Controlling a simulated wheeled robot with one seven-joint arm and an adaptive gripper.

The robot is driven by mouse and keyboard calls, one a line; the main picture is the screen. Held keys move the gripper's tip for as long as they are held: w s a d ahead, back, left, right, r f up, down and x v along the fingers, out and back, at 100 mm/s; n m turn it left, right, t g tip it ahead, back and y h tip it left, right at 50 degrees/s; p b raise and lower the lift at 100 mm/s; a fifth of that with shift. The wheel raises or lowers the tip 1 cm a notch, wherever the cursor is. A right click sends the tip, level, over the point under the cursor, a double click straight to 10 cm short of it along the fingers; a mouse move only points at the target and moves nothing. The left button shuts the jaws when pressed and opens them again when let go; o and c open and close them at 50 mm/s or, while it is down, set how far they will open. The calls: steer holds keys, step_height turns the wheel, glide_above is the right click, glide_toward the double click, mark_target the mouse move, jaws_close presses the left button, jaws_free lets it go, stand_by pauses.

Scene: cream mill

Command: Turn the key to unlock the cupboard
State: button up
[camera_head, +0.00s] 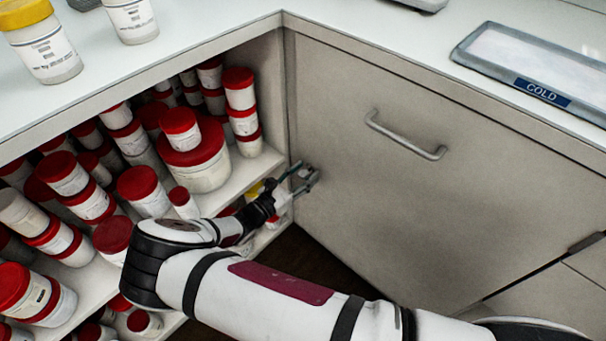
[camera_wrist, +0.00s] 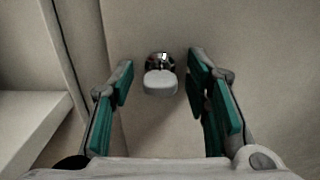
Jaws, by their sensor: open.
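The cupboard door (camera_head: 375,205) is a flat beige panel, closed, with a metal bar handle (camera_head: 405,135) near its top. In the wrist view the key (camera_wrist: 160,83) has a pale rounded head and sits in a shiny round lock (camera_wrist: 161,60) on the door (camera_wrist: 155,140). My gripper (camera_head: 296,172) is at the left edge of the door. Its green-padded fingers (camera_wrist: 160,78) are spread on both sides of the key, with a gap on each side. In the head view I cannot make out the key clearly at the fingertips.
Open shelves (camera_head: 262,165) full of red-lidded white tubs stand left of the door, close to my arm. The white counter (camera_head: 225,28) overhangs above, with yellow-lidded jars (camera_head: 45,45) and a tray marked COLD (camera_head: 530,65).

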jaws_close()
steer(key=shift+m, duration=0.4)
steer(key=m, duration=0.8)
steer(key=shift+p, duration=0.4)
steer(key=m, duration=0.5)
steer(key=shift+m+p, duration=0.35)
steer(key=shift+m, duration=1.65)
